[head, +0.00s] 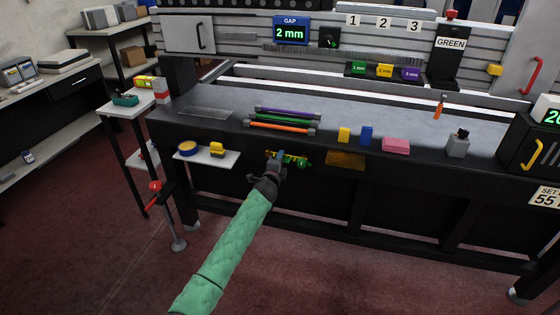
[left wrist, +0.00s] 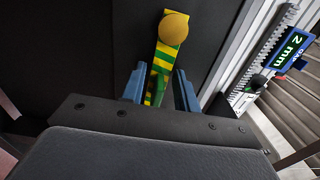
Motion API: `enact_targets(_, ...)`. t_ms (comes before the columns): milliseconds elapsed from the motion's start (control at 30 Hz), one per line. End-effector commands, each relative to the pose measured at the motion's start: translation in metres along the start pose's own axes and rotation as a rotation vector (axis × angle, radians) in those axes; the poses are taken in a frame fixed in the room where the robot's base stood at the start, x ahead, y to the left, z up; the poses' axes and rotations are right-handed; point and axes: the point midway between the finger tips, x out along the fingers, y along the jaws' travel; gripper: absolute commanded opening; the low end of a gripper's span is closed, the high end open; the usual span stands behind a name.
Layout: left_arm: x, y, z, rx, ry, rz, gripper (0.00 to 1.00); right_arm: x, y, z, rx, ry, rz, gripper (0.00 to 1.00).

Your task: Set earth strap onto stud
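The earth strap (head: 290,157) is a yellow-and-green striped band at the dark front face of the bench. I cannot tell whether the knob is the stud or part of the strap. A small green round piece (head: 306,163) is at the strap's right end in the head view. My left gripper (head: 274,160) is at the strap's left part, its fingers on either side; whether they grip it is unclear. My right gripper is out of view.
Coloured rods (head: 283,120) lie on the bench top above the gripper. A small white shelf (head: 208,156) with a yellow block juts out at left. A brass-coloured plate (head: 346,159) is to the right on the front face. Yellow, blue and pink blocks stand near the bench edge.

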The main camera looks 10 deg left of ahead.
Motion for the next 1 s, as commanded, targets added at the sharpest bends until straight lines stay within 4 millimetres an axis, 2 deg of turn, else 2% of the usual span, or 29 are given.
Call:
enact_targets(167,-0.009,0.001,0.0,0.0,0.0,0.001,0.31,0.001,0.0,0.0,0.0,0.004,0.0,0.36)
enact_targets(600,-0.067,0.001,0.001,0.0,0.0,0.0,0.31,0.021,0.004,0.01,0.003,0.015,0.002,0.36)
enact_targets(800,-0.077,0.0,0.001,0.0,-0.001,0.0,0.31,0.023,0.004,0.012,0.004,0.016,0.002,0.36)
enact_targets(1000,-0.078,0.001,0.001,0.0,0.0,0.0,0.31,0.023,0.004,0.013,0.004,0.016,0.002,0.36)
